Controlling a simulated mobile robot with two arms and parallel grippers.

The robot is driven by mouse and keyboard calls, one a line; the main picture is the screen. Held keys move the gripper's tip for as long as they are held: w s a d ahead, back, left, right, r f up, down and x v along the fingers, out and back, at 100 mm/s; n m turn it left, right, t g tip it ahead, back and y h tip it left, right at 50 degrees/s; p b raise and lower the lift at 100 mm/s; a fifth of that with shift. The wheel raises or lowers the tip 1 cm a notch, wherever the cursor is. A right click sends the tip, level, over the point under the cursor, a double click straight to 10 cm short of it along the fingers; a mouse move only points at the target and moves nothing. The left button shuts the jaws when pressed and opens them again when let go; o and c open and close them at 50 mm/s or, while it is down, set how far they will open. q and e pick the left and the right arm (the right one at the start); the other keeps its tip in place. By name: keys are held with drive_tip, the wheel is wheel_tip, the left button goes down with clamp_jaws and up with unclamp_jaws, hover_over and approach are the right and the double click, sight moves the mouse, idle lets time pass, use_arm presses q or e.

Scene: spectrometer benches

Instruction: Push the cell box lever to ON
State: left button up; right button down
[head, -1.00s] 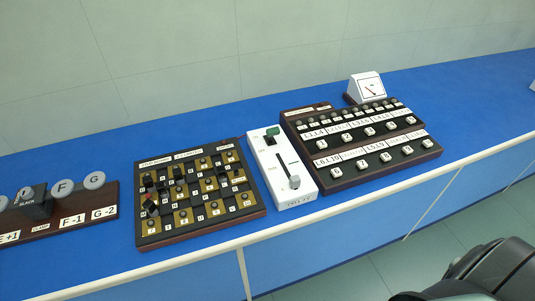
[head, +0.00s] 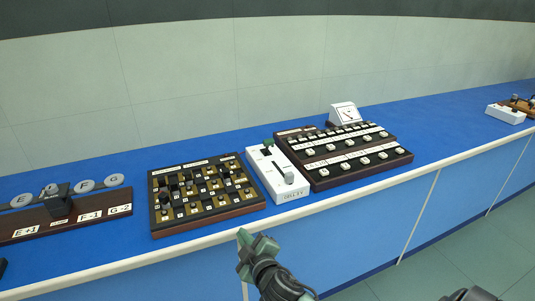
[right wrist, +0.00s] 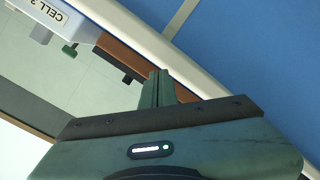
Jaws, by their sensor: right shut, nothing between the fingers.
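The white cell box (head: 264,171) stands on the blue bench between two dark panels. Its grey lever knob (head: 289,178) sits near the front end of the slot, and a green part (head: 268,143) is at the back. The small markings are too blurred to read. In the right wrist view the box's labelled front (right wrist: 62,22) shows at the upper left. My right gripper (head: 244,240) is shut and empty, in front of the bench edge and apart from the box; its closed fingers (right wrist: 158,86) also show in the right wrist view. My left gripper is not in view.
A dark switch panel (head: 212,234) stands left of the box. A stepped panel (head: 345,181) with a white meter (head: 345,113) is at its right. A wooden clamp board (head: 25,222) is at far left.

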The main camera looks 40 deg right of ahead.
drive_tip(key=w+a+r+n+y, duration=0.4)
drive_tip(key=w+r+n+y, duration=0.3)
drive_tip(key=n, duration=0.5)
drive_tip(key=w+a+r+n+y, duration=0.45)
drive_tip(key=r+n+y, duration=0.25)
drive_tip(key=r+n, duration=0.4)
drive_tip(key=w+d+f+n+g+h, duration=0.3)
drive_tip(key=d+f+n+g+h, duration=0.15)
drive_tip(key=d, duration=0.65)
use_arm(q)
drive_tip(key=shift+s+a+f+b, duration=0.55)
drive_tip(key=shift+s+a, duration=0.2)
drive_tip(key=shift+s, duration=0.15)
use_arm(e)
drive_tip(key=s+d+r+g+h, duration=0.1)
drive_tip(key=d+h, duration=0.3)
drive_tip(key=d, duration=0.6)
drive_tip(key=s+d+r+m+g+h, duration=0.1)
drive_tip(key=d+h, duration=0.3)
drive_tip(key=d, duration=0.6)
drive_tip(key=shift+s+r+g, duration=0.35)
drive_tip(key=shift+s, duration=0.25)
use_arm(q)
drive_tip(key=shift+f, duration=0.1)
use_arm(e)
drive_tip(key=shift+h, duration=0.25)
